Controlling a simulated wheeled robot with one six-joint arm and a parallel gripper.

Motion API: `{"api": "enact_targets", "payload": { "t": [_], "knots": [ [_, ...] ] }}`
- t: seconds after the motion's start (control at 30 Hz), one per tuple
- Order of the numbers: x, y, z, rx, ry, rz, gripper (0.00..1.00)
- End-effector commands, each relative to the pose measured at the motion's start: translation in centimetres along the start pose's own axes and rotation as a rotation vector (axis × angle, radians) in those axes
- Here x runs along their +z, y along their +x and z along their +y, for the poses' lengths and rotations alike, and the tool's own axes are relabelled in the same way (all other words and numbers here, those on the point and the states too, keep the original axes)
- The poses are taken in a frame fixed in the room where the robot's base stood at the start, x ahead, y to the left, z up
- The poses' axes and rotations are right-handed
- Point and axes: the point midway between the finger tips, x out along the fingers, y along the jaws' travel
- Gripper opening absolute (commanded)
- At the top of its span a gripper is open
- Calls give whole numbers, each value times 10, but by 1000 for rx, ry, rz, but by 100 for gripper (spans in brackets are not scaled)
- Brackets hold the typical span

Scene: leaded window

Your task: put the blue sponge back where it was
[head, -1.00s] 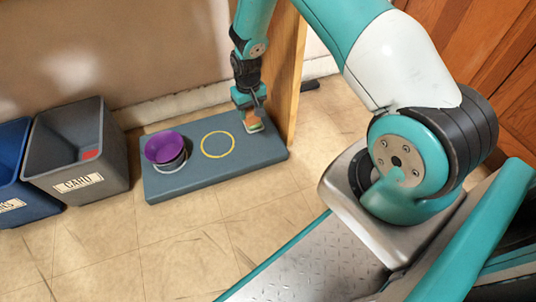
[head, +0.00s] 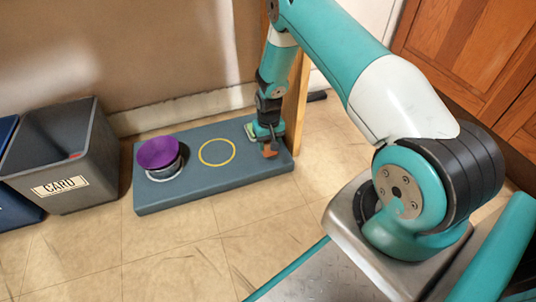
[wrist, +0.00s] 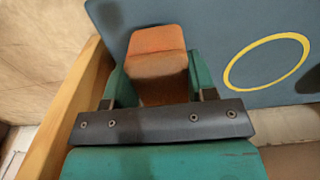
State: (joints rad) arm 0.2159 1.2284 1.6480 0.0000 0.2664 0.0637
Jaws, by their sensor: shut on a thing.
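My gripper (head: 266,140) is over the right end of a blue-grey slab (head: 220,184) on the floor. It is shut on an orange-brown block (wrist: 157,52), which shows between the teal fingers in the wrist view and partly below the gripper in the head view (head: 270,151). I cannot tell whether the block touches the slab. No blue sponge can be made out in either view. A yellow ring (head: 217,152) marked on the slab is empty, left of my gripper in the head view and right of it in the wrist view.
A purple bowl (head: 158,152) sits on a grey container within a white ring at the slab's left end. A grey bin (head: 62,187) labelled CARD and a blue bin (head: 18,205) stand left. A wooden post (head: 298,100) rises close behind my gripper. Floor in front is clear.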

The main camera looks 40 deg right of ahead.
Motion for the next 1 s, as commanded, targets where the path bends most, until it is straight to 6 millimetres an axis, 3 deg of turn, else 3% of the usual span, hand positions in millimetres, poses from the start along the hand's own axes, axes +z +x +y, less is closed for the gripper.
{"api": "enact_targets", "payload": {
  "t": [0.23, 0.63, 0.67, 0.73, 0.77, 1.0],
  "knots": [
    [0, 40, 0, 0, 0, -1, 22],
    [0, 43, 0, 0, 1, 0, 22],
    [0, 43, 0, 0, 1, 0, 56],
    [0, 42, 0, 0, 1, 0, 72],
    [0, 42, 0, 0, 1, 0, 77],
    [0, 42, 0, 0, 1, 0, 77]
  ]
}}
